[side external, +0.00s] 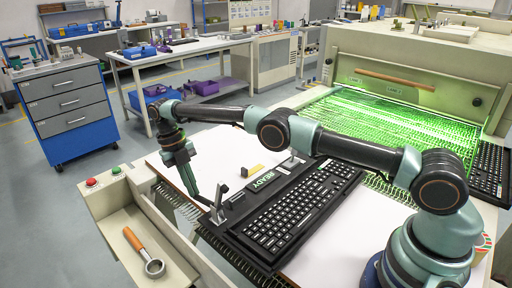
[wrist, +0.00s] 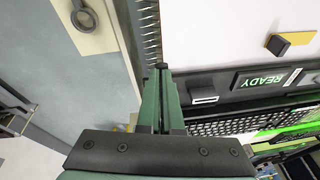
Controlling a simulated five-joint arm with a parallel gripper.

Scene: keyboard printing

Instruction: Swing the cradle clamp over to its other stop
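The black cradle (side external: 224,222) holds a black keyboard (side external: 290,215) and has a green READY display (side external: 263,180). A small grey upright lever, which looks like the cradle clamp (side external: 218,205), stands at the cradle's left end. My gripper (side external: 195,195) points down just left of it, close to its base; I cannot tell whether they touch. In the wrist view my gripper's green fingers (wrist: 161,75) look closed together, with their tips by the cradle's end. Nothing is clearly held between them. The clamp is not clear there, and the fingers cover part of the cradle end.
A yellow-and-dark block (wrist: 290,42) lies on the white bed (wrist: 220,30) behind the cradle. The glowing green press area (side external: 395,120) is at the back right.

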